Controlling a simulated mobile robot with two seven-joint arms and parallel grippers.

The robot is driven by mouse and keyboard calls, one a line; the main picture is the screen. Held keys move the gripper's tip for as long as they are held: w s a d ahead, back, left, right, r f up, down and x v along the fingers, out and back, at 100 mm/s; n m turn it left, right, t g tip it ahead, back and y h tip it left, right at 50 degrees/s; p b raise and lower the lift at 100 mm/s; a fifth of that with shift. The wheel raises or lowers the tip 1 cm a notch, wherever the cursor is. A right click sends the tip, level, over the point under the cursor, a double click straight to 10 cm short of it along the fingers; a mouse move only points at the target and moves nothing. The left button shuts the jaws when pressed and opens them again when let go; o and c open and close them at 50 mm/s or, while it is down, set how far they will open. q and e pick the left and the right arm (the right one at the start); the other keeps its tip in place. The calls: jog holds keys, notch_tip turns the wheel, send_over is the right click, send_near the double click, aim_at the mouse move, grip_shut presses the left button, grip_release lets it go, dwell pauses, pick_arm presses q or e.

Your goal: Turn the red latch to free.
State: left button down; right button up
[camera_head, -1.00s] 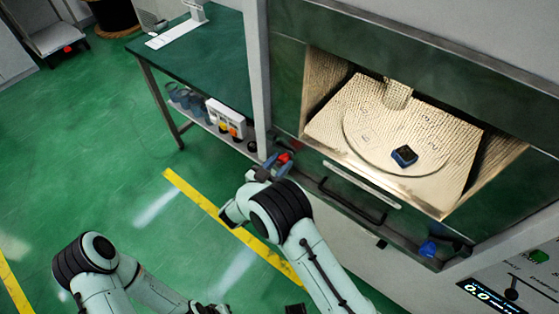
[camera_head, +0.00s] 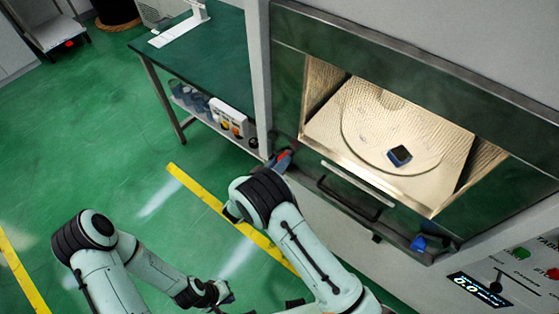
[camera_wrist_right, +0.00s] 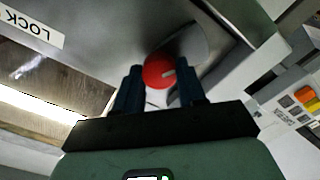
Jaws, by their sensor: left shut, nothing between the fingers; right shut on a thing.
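The red latch (camera_wrist_right: 158,70) is a round red knob with a white mark, set on a grey metal panel in the right wrist view. My right gripper (camera_wrist_right: 160,85) has a dark finger on either side of it and is shut on it. In the head view my right gripper (camera_head: 279,160) is at the lower left corner of the microwave front, and only a bit of red shows there. My left gripper (camera_head: 222,292) is shut and empty, low over the floor and away from the latch. A LOCK label (camera_wrist_right: 32,30) is on the panel left of the latch.
The microwave chamber (camera_head: 390,130) stands open, with a small dark blue block (camera_head: 398,155) on its plate. A handle bar (camera_head: 350,199) runs below the opening. A green table (camera_head: 205,60) stands to the left.

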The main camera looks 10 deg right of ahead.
pick_arm(q)
jog(key=shift+w+r, duration=0.1)
jog(key=shift+r, duration=0.05)
dwell(0.4)
pick_arm(e)
jog(key=o, duration=1.1)
jog(key=shift+a, duration=0.1)
pick_arm(q)
jog(key=s+f+b, duration=0.2)
jog(key=f, duration=0.1)
jog(key=shift+s+f, duration=0.2)
jog(key=shift+s, duration=0.1)
pick_arm(e)
jog(key=v, duration=1.3)
jog(key=shift+s, duration=0.15)
